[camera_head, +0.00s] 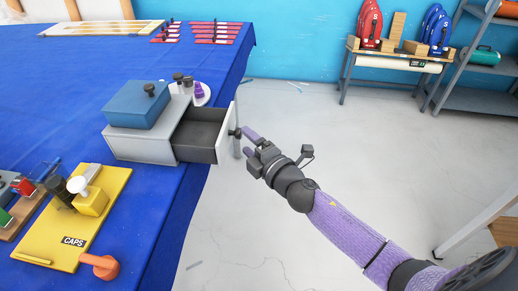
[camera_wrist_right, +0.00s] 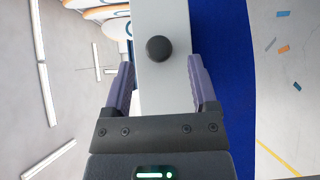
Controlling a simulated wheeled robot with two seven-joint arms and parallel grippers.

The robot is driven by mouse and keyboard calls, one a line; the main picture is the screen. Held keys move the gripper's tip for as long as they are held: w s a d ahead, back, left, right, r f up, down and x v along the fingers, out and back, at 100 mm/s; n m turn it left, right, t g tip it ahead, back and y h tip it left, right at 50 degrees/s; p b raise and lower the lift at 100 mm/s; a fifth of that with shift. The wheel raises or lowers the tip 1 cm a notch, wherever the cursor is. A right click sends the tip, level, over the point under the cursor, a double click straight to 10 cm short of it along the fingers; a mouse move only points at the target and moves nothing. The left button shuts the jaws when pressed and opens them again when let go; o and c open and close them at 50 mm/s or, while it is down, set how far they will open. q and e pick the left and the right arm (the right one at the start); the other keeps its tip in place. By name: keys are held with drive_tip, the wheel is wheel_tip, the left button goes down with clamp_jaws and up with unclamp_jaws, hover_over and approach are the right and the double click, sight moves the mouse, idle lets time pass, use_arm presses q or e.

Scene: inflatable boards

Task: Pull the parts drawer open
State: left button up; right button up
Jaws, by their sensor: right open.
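The parts drawer (camera_head: 202,138) is a dark-lined tray with a white front (camera_head: 226,140). It stands pulled out to the right from a grey cabinet (camera_head: 140,146) on the blue-covered table. A dark round knob (camera_wrist_right: 158,48) sits on the drawer front. My right gripper (camera_head: 247,143) is just right of the front, beyond the table edge. Its purple fingers are open, one on each side of the knob in the right wrist view (camera_wrist_right: 161,66), with clear space between the knob and each finger. My left gripper is not in view.
A blue box (camera_head: 136,106) with a black knob sits on the cabinet. Small black-topped items and a purple one (camera_head: 199,90) stand behind the drawer. A yellow CAPS board (camera_head: 60,225) lies at the near left. The floor around my right arm is mostly clear.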

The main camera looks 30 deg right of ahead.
drive_tip(key=s+d, duration=0.1)
drive_tip(key=s, duration=0.5)
drive_tip(key=shift+s+d, duration=0.15)
drive_tip(key=shift+s, duration=0.1)
drive_tip(key=s+d+f+m+g+h, duration=0.1)
drive_tip(key=s+f+m+g, duration=0.3)
drive_tip(key=f, duration=0.5)
drive_tip(key=s+d+f+m+g+h, duration=0.1)
drive_tip(key=s+f+m+g+h, duration=0.15)
drive_tip(key=s+f, duration=0.45)
drive_tip(key=s+d+f+m+g+h, duration=0.1)
drive_tip(key=s+f+m+g, duration=0.25)
drive_tip(key=f, duration=0.85)
drive_tip(key=s+a+f+m+g, duration=0.2)
drive_tip(key=s+f, duration=0.3)
drive_tip(key=s, duration=0.7)
drive_tip(key=s+a+f+m+g, duration=0.2)
drive_tip(key=s+f+m+g, duration=0.3)
drive_tip(key=s, duration=0.7)
drive_tip(key=shift+s+a+m+y, duration=0.15)
drive_tip(key=shift+s+m+y, duration=0.15)
drive_tip(key=shift+s+y, duration=0.1)
